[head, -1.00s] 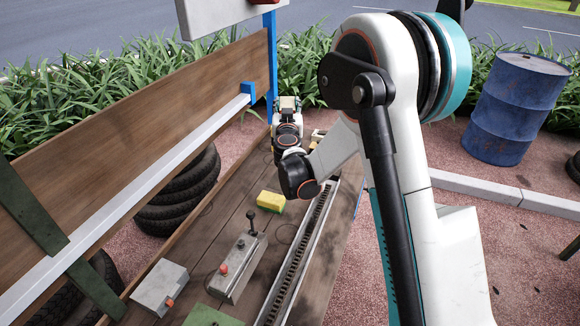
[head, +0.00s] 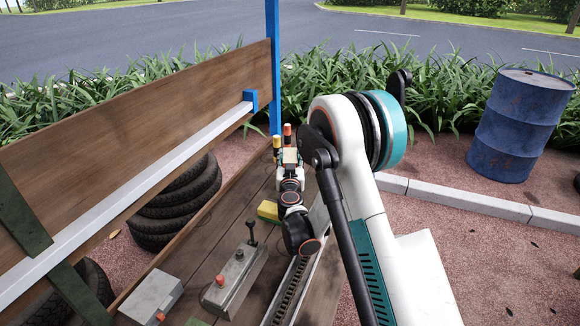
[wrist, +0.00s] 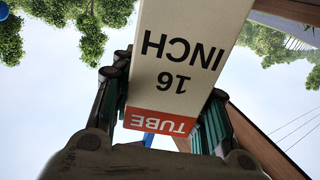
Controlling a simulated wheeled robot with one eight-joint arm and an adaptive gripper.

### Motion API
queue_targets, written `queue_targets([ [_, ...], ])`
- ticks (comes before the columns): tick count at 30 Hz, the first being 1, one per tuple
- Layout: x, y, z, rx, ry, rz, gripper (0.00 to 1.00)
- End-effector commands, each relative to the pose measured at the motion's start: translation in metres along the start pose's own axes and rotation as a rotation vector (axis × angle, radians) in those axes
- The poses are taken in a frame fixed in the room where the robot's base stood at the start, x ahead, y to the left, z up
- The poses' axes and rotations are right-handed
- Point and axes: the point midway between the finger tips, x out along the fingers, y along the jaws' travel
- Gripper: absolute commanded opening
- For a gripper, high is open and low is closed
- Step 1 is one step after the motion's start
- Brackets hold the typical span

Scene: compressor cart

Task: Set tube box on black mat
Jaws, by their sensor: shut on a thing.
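My gripper (head: 290,158) is over the wooden bench, seen from behind in the head view. In the wrist view my gripper (wrist: 163,95) is shut on the tube box (wrist: 190,35), a white box with an orange-red "TUBE" band and "16 INCH" print, upside down in the picture. The dark fingers with green sides grip it from both sides. In the head view my arm and hand mostly hide the box. I cannot make out the black mat in either view.
A yellow sponge (head: 266,211) lies left of my wrist, partly covered. A grey lever box (head: 235,280) and a grey switch box (head: 152,293) stand nearer. Red-topped (head: 288,131) and yellow-topped (head: 277,142) items show beyond my gripper. A wooden backboard (head: 140,110) borders the left.

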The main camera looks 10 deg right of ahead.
Motion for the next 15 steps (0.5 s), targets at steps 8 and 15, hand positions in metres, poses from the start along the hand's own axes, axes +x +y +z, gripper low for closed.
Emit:
queue_targets([
  [8, 0.0000, 0.0000, 0.0178, 0.000, 0.000, 0.000, 0.06],
  [15, -0.0001, 0.0000, 0.0201, 0.000, 0.000, 0.000, 0.46],
])
